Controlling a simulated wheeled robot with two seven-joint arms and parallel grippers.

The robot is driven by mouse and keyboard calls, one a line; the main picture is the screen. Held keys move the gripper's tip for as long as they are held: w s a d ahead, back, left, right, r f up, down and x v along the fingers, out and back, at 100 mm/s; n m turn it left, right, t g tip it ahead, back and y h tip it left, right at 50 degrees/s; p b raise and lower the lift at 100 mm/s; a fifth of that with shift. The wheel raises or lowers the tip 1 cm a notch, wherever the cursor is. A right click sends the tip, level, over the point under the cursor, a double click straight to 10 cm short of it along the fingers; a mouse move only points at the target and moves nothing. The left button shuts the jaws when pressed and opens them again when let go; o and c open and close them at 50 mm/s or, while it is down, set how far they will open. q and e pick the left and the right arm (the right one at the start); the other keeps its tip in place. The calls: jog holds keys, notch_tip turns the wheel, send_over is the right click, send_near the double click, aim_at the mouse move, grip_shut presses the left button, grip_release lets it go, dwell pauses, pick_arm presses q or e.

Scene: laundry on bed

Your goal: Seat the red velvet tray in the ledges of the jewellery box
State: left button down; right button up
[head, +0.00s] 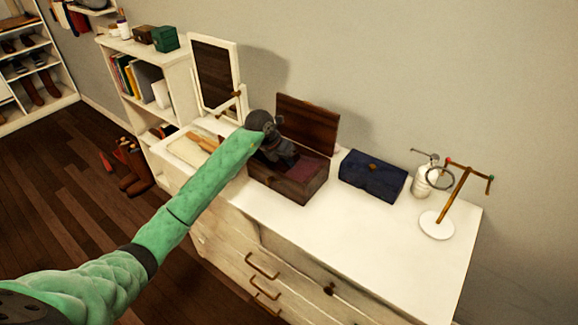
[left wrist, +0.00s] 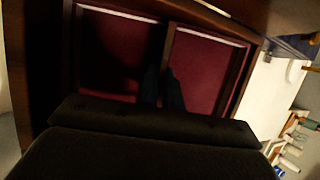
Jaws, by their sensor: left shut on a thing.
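The dark wooden jewellery box (head: 272,187) stands on the white dresser with its lid (head: 308,123) open at the back. The red velvet tray (left wrist: 198,66) fills much of the left wrist view, with red compartments on both sides of a dark divider. Dark wooden walls surround it. My left gripper (left wrist: 163,90) is shut on the divider; in the head view it reaches down into the box opening (head: 285,160). My arm and gripper hide part of the box. I cannot tell whether the tray rests level on the ledges. My right gripper is not in view.
A navy blue case (head: 373,176) lies right of the box. A white bottle (head: 420,184) and a jewellery stand (head: 437,222) are farther right. A mirror (head: 215,78) stands at the back left. The dresser top (head: 350,228) is clear in front of the case.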

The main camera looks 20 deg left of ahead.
pick_arm(q)
jog(key=shift+r, duration=0.1)
